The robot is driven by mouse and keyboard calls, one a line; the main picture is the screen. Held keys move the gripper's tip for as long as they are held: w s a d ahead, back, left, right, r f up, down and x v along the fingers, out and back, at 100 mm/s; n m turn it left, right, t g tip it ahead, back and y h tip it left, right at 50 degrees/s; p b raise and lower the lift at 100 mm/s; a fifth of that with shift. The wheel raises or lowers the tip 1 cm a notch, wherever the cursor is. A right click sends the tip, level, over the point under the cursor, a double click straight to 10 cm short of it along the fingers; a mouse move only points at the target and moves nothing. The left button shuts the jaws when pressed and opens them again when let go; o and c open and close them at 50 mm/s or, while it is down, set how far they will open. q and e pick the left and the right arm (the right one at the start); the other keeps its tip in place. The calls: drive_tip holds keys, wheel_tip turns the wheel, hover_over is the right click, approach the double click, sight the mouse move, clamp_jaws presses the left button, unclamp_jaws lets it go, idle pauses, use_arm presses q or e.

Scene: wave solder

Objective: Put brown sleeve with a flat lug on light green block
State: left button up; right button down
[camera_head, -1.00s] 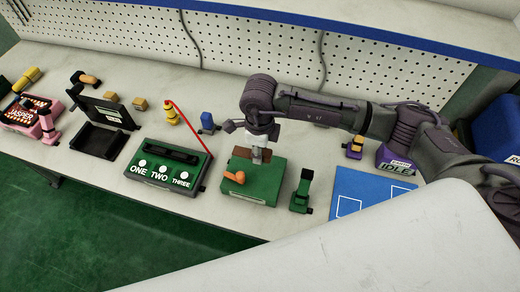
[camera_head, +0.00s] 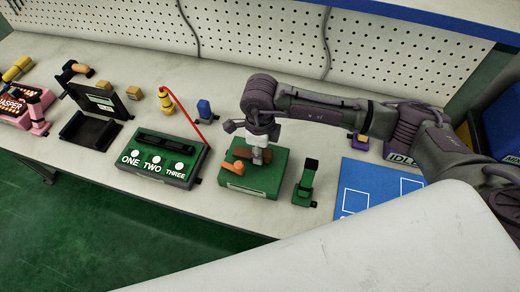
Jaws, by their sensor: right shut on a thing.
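A green block (camera_head: 262,192) stands on the bench in the middle of the view. An orange piece with a rounded end (camera_head: 233,167) sits on its left side. My right gripper (camera_head: 258,157) reaches down over the block from the right and is shut on a brown piece (camera_head: 271,156), which looks like the brown sleeve. The fingers hide part of it, so its lug cannot be made out. The brown piece is over the block's top, toward the back. I cannot tell whether it touches the block. My left gripper is not in view.
A box marked ONE, TWO, THREE (camera_head: 155,172) stands left of the block. A dark green upright piece (camera_head: 305,184) is close on the right, with a blue mat (camera_head: 368,183) beyond. A blue piece (camera_head: 204,110) stands behind. A pegboard (camera_head: 260,40) closes the back.

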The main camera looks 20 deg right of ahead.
drive_tip(key=shift+f+b, duration=0.5)
drive_tip(key=c, duration=0.7)
unclamp_jaws()
drive_tip(key=shift+c, duration=0.2)
wheel_tip(320, 180, up, 12)
